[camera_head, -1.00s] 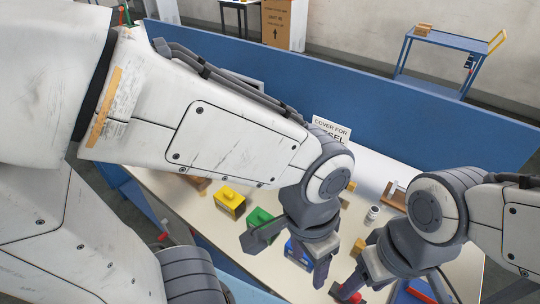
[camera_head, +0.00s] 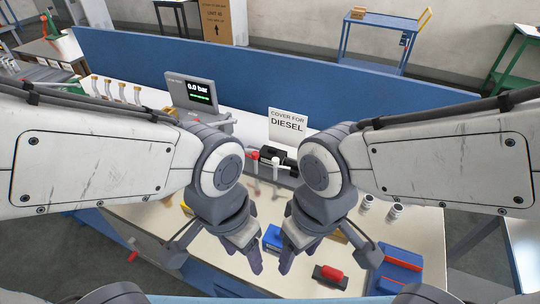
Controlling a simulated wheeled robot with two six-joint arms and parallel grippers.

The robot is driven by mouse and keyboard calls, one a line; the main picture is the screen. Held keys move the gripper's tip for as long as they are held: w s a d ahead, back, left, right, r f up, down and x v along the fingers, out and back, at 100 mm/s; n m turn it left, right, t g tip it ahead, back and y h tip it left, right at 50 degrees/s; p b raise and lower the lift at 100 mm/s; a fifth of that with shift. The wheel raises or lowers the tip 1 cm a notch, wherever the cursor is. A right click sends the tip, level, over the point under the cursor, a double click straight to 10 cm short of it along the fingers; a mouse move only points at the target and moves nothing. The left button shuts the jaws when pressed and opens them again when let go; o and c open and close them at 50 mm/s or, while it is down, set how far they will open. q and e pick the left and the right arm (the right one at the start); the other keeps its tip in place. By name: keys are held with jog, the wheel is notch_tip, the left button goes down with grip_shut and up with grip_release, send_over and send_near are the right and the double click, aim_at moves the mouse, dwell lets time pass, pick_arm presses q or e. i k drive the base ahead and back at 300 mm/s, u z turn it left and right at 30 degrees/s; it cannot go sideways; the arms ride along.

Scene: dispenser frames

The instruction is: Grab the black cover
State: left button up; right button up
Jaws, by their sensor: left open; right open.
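A black cover (camera_head: 271,153) lies at the back of the table, beside a red piece, below the "COVER FOR DIESEL" sign (camera_head: 288,126). My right arm partly hides that area, so the cover's full shape is unclear. My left gripper (camera_head: 217,259) is open and empty over the table's front part. My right gripper (camera_head: 326,258) is open and empty to its right. Both are well in front of the cover, apart from it.
A red part on a dark base (camera_head: 331,276) lies below my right gripper. A blue block (camera_head: 272,238) sits between the grippers. A red and blue box (camera_head: 400,268) is at right. A "0.0 bar" display (camera_head: 192,93) stands behind. A blue panel (camera_head: 270,75) closes the back.

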aim_at(267, 153)
jog(key=k, duration=1.3)
jog(key=u, duration=0.8)
jog(key=i, duration=1.25)
jog(key=z, duration=0.65)
jog(key=i, duration=0.5)
jog(key=z, duration=0.55)
